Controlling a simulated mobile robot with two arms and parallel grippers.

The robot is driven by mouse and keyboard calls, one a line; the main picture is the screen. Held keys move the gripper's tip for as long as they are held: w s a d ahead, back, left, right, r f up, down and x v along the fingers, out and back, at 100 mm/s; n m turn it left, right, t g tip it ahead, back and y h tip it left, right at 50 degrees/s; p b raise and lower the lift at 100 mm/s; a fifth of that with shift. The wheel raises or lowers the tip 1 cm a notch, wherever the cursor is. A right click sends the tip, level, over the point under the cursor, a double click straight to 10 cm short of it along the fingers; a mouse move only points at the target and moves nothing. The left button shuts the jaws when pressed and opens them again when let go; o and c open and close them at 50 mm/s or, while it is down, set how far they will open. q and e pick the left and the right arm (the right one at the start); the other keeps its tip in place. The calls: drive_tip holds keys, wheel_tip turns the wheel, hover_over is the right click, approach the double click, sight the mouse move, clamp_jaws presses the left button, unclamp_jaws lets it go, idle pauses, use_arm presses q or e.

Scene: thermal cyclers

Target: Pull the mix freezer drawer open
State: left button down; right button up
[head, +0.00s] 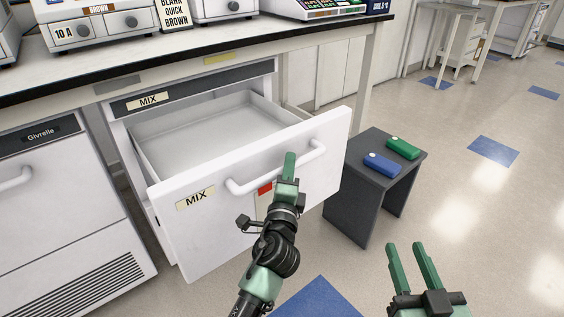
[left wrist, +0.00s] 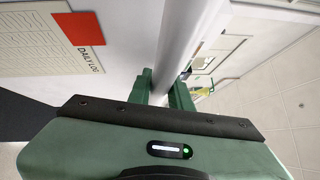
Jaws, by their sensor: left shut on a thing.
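The mix freezer drawer (head: 179,240) stands pulled well out from its cabinet under the bench, with a MIX label on its white front. Its inside (head: 205,135) is visible and looks empty. My left gripper (head: 288,165) is shut on the drawer's white bar handle (head: 245,186), near the bar's middle. In the left wrist view the handle (left wrist: 190,40) runs between the green fingers (left wrist: 163,90). My right gripper (head: 414,266) is open and empty, above the floor at the lower right, apart from the drawer.
A dark grey stool (head: 365,185) with a blue case (head: 382,164) and a green case (head: 403,148) stands right of the drawer front. A closed Givrelle freezer (head: 50,210) is at the left. Machines stand on the bench above. The floor at right is clear.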

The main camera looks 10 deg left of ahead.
use_arm(q)
drive_tip(key=shift+s+d+f, duration=0.1)
drive_tip(key=shift+s+d, duration=0.05)
use_arm(e)
drive_tip(key=shift+d, duration=0.1)
use_arm(q)
drive_tip(key=c, duration=1.4)
unclamp_jaws()
drive_tip(key=shift+o, duration=0.5)
use_arm(e)
drive_tip(key=shift+f, duration=0.15)
drive_tip(key=shift+s, duration=0.1)
use_arm(q)
drive_tip(key=s+f, duration=0.1)
drive_tip(key=s, duration=0.6)
drive_tip(key=shift+s+d, duration=0.35)
drive_tip(key=shift+d, duration=0.1)
use_arm(e)
drive_tip(key=shift+d+f, duration=0.1)
drive_tip(key=shift+f, duration=0.15)
